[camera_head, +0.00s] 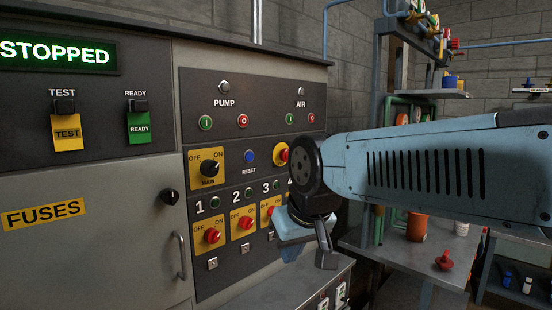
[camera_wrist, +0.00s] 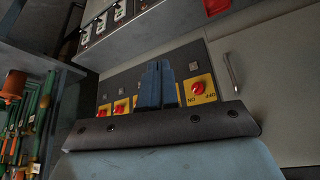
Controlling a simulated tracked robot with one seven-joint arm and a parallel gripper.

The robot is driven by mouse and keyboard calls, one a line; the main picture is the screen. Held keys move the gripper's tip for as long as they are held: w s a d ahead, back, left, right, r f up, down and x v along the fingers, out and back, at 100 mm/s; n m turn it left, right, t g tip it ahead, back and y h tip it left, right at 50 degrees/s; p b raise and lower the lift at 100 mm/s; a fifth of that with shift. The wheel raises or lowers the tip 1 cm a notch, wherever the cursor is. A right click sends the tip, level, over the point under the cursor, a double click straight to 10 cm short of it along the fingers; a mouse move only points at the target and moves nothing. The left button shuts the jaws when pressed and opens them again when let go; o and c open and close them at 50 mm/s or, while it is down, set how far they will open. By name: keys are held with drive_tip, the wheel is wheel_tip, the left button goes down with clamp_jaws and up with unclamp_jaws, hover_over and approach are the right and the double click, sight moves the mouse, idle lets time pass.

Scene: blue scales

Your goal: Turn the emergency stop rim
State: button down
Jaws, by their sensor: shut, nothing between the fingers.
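The emergency stop (camera_head: 281,154), a red knob on a yellow plate, is at the right of the control panel in the head view. My arm's wrist partly covers its right side. I cannot pick it out in the wrist view. My gripper (camera_wrist: 158,66) shows in the wrist view with its two dark blue fingers together, holding nothing. They overlap the panel's row of red switches on yellow plates. In the head view my wrist hangs in front of the panel's lower right, below the emergency stop; the fingertips are not clear there.
The MAIN switch (camera_head: 209,168) and blue RESET button (camera_head: 249,157) sit left of the emergency stop. Numbered red switches (camera_head: 212,236) run below. A grey ledge (camera_head: 265,295) juts out under the panel. A bench (camera_head: 393,254) with a red object (camera_head: 444,261) stands to the right.

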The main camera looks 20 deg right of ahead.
drive_tip(key=c, duration=1.6)
unclamp_jaws()
drive_tip(key=shift+w, duration=0.15)
drive_tip(key=shift+o, duration=0.8)
drive_tip(key=shift+w+a+m+y, duration=0.2)
drive_tip(key=shift+w+m+y, duration=0.1)
drive_tip(key=shift+m+y, duration=0.2)
drive_tip(key=o, duration=0.6)
drive_tip(key=w+r+m+y, duration=0.1)
drive_tip(key=w+m+y, duration=0.3)
drive_tip(key=w, duration=0.2)
drive_tip(key=shift+w+a+m+g, duration=0.15)
drive_tip(key=shift+a+m+g, duration=0.2)
drive_tip(key=shift+m+g, duration=0.05)
drive_tip(key=o, duration=0.4)
drive_tip(key=w+d+r+m+y, duration=0.1)
drive_tip(key=w, duration=0.1)
drive_tip(key=w+d+r+m+t+y, duration=0.1)
drive_tip(key=w+m, duration=0.1)
drive_tip(key=w+d+r+m+t+y, duration=0.1)
drive_tip(key=w, duration=0.2)
drive_tip(key=shift+d, duration=0.2)
drive_tip(key=m+t+h, duration=0.2)
drive_tip(key=m+t, duration=0.8)
drive_tip(key=m, duration=0.1)
approach(288, 156)
drive_tip(key=x, duration=1)
drive_tip(key=shift+d, duration=0.1)
drive_tip(key=shift+c, duration=0.2)
